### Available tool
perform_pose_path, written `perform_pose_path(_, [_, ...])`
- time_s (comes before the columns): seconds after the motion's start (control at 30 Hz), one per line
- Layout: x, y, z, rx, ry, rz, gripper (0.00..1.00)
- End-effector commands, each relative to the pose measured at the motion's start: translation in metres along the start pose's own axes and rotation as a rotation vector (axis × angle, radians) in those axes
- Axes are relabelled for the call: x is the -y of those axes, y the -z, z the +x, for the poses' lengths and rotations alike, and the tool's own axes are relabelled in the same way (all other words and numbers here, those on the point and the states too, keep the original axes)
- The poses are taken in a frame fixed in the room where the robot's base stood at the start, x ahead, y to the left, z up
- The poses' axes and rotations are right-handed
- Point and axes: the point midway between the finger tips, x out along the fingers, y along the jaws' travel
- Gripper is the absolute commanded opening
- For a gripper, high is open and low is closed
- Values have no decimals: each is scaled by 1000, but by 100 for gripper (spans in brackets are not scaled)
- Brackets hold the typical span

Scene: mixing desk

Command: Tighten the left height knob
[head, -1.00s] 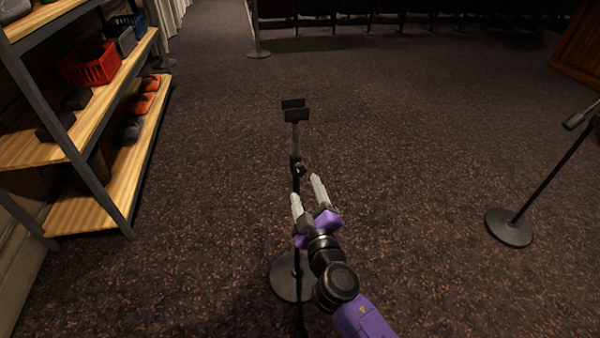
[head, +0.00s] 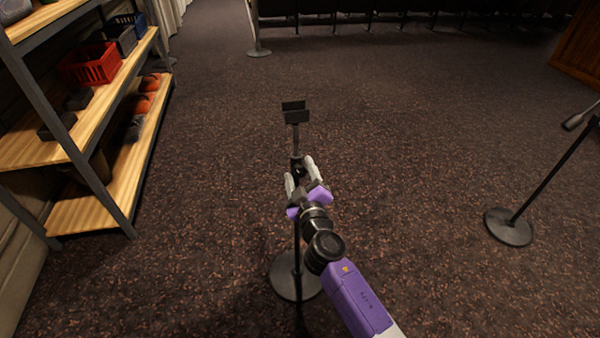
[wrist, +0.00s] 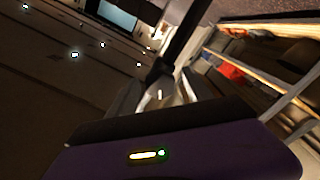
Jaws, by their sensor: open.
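A black stand (head: 297,255) rises from a round base in the middle of the head view, with a small two-plate bracket (head: 294,112) on top. Its dark height collar, where the knob sits, is partly hidden behind my gripper (head: 299,172) in the head view. In the wrist view the dark collar and knob (wrist: 158,73) show just past the fingertips, with the pole running up and right. My gripper is open, one pale finger on each side of the pole at collar height. I cannot tell whether a finger touches the knob.
A second stand (head: 510,226) with a round base and a leaning pole is at the right. A shelf rack (head: 95,135) with a red crate (head: 90,62) stands at the left. The carpet around the middle stand is clear.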

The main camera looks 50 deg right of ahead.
Motion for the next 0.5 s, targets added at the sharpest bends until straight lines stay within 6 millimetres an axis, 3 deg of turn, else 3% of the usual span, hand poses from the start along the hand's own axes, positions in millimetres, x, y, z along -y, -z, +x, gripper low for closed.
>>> perform_pose_path(0.1, [0, 0, 0, 0, 0, 0, 59])
perform_pose_path(0.4, [0, 0, 0, 0, 0, 0, 0])
perform_pose_path(0.5, [0, 0, 0, 0, 0, 1, 0])
